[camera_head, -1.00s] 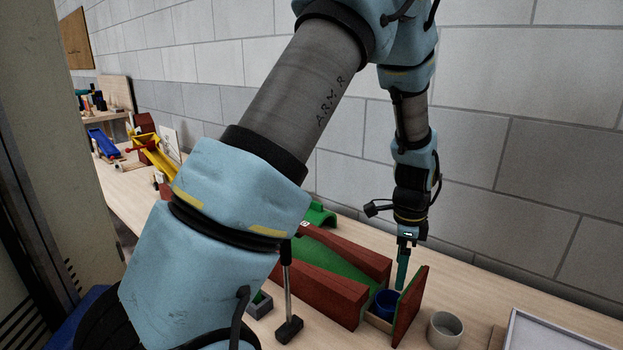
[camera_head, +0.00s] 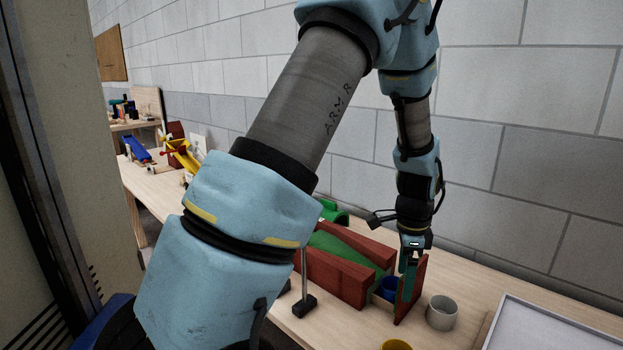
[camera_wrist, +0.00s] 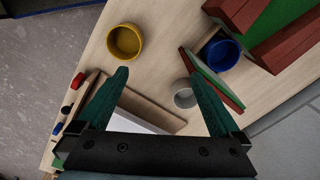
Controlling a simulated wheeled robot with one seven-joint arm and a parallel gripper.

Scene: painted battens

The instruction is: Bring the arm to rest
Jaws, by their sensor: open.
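My gripper (camera_head: 408,278) hangs fingers-down over the bench, close to a red and green upright board (camera_head: 411,291) at the end of the batten lane. In the wrist view my gripper (camera_wrist: 160,95) has its two green fingers wide apart with nothing between them but the view of the bench below. The right finger shows near a grey cup (camera_wrist: 183,93) and the board. My arm (camera_head: 310,95) crosses the head view and hides part of the bench.
A blue cup (camera_wrist: 221,54) sits in a box at the lane's end. A yellow cup (camera_wrist: 125,41) stands on open bench. A white-faced tray (camera_head: 545,330) lies at the right. Red battens (camera_head: 335,277) flank the green lane (camera_head: 345,248). A brick wall (camera_head: 520,110) stands behind.

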